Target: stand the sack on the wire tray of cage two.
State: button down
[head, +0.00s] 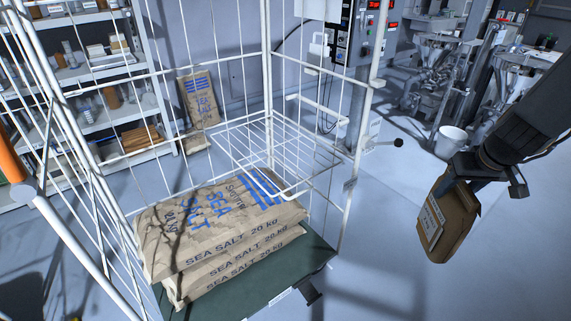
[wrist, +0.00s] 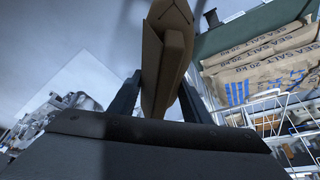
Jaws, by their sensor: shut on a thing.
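A small brown paper sack (head: 447,222) with a pale label hangs from my gripper (head: 484,176) on the right of the head view. My gripper is shut on the sack's top, and the sack hangs slightly tilted in the air, clear of the cage. In the wrist view the sack (wrist: 165,60) sits between the two dark fingers (wrist: 160,98). The white wire cage (head: 269,90) stands to the left of my gripper. Its wire tray (head: 262,150) is fixed at the back, above the stacked sacks, and looks empty. I see no number on the cage.
Large sea salt sacks (head: 225,225) lie stacked on a green base (head: 312,262) in the cage. A white bucket (head: 451,142) and machines stand behind. Open floor (head: 400,270) lies between cage and gripper.

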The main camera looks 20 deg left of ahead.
aim_at(298, 159)
jog(key=u, duration=0.8)
jog(key=i, duration=0.5)
